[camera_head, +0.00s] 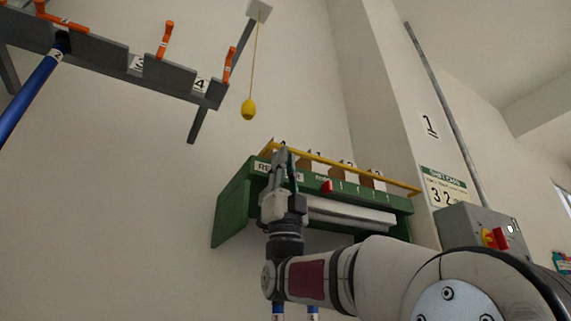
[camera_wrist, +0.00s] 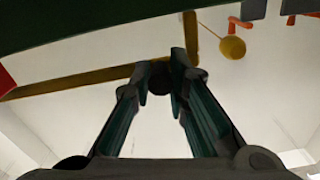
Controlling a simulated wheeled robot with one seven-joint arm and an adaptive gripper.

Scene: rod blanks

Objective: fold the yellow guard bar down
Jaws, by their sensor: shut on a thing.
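The yellow guard bar (camera_head: 400,184) runs along the upper front of the green wall rack (camera_head: 232,205), sloping down to the right in the head view. My gripper (camera_head: 282,158) is raised at the bar's left end. In the wrist view the yellow bar (camera_wrist: 75,83) crosses from the left to my fingers (camera_wrist: 165,78), with a short yellow arm going up at right. The fingers are shut around a dark round piece at the bar's corner. The fingers partly hide this spot.
Brown-and-white items stand behind the bar. A red tab (camera_head: 327,186) is on the rack front. A yellow pull bulb (camera_head: 248,109) hangs on a cord at left. A grey rail (camera_head: 110,55) with orange levers and a blue rod (camera_head: 35,88) is upper left. A grey switch box (camera_head: 470,228) is right.

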